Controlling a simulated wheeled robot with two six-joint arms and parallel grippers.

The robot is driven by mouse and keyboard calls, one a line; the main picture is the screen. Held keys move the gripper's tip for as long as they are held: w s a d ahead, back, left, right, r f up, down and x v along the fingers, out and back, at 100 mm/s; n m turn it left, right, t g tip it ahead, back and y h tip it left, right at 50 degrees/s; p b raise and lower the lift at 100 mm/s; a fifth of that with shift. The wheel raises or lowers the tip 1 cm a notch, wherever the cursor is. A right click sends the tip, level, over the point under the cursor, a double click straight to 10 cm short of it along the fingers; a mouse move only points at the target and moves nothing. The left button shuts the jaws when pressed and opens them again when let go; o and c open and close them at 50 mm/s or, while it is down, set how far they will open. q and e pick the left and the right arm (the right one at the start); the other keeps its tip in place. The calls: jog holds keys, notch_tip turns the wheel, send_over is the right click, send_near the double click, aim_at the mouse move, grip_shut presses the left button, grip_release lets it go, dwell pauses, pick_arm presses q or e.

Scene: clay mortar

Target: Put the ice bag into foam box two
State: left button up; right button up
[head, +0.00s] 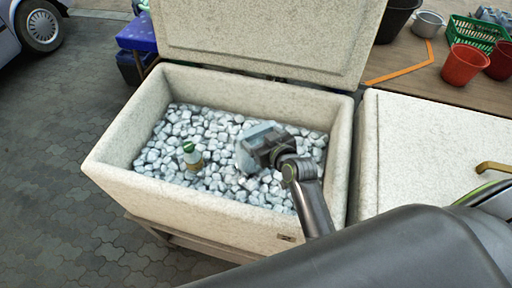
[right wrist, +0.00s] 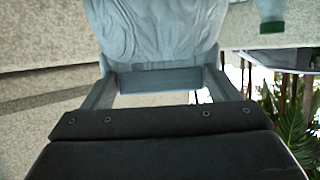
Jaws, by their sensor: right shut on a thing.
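The ice bag (head: 246,150) is a pale blue-grey bag held by my right gripper (head: 264,148), low inside or just over the open foam box (head: 120,185). The right wrist view shows the wrinkled ice bag (right wrist: 155,30) between the fingers of my right gripper (right wrist: 155,80). Part of the bag is hidden by the gripper in the head view. The open foam box is full of ice chunks (head: 215,125). I cannot tell whether the bag touches the ice. My left gripper is not in view.
A bottle with a green cap (head: 189,150) stands in the ice left of the bag. The raised lid (head: 260,35) is behind the box. A closed white box (head: 435,145) adjoins on the right. Red buckets (head: 464,65) and a green basket (head: 478,33) stand behind it.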

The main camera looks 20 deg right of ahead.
jog(key=shift+w+f, duration=0.15)
jog(key=shift+f, duration=2.25)
jog(key=shift+f, duration=0.15)
jog(key=o, duration=2)
jog(key=shift+s, duration=0.2)
jog(key=shift+b+v, duration=0.85)
jog(key=shift+v, duration=2.9)
